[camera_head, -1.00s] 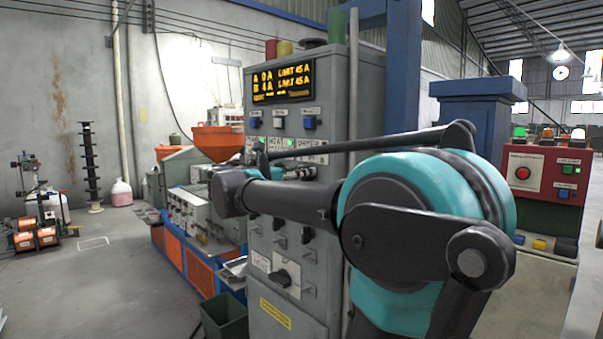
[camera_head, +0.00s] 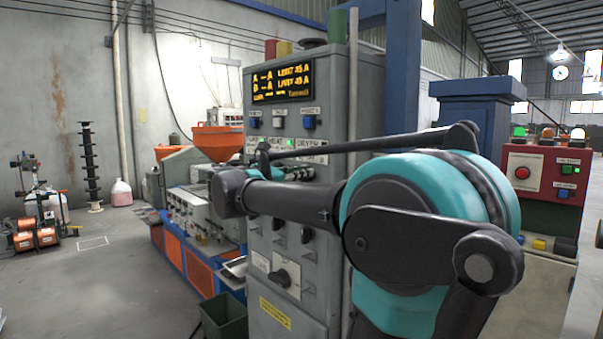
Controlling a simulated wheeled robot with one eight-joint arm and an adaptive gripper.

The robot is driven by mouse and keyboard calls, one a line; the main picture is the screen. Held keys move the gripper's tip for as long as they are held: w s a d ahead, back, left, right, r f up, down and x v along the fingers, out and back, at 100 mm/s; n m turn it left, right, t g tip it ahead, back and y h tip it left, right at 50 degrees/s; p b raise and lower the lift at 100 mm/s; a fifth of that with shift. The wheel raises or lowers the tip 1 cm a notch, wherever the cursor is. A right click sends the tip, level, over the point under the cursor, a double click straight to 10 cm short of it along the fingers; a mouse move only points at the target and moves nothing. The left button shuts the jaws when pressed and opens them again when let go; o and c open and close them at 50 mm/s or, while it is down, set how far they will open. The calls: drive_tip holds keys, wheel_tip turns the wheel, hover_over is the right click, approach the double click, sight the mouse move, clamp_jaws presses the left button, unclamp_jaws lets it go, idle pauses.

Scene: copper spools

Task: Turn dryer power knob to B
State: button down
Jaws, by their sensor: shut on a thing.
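The grey control cabinet (camera_head: 256,118) stands in the middle of the view. A label that seems to read DRYER (camera_head: 309,141) is on its front, partly covered by my arm's thin rod. The panel below that label is mostly behind my arm, and I cannot make out the dryer power knob or its pointer. The lit display (camera_head: 283,80) shows rows A and B with dashes before the A unit, and limit values at right. My arm, dark with a large teal joint, crosses in front of the panel.
A larger black rotary knob (camera_head: 283,278) sits low on the cabinet, with several small switches above it. A green bin (camera_head: 223,319) stands at its foot. The orange hopper machine (camera_head: 217,140) is behind left. A red button box (camera_head: 541,172) is at right.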

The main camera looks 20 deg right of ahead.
drive_tip(key=m, duration=0.6)
drive_tip(key=shift+s+d+f, duration=0.1)
drive_tip(key=shift+s+f, duration=0.05)
drive_tip(key=shift+s, duration=0.15)
idle(0.4)
drive_tip(key=c, duration=1.5)
unclamp_jaws()
drive_tip(key=shift+c, duration=0.2)
drive_tip(key=v, duration=1.2)
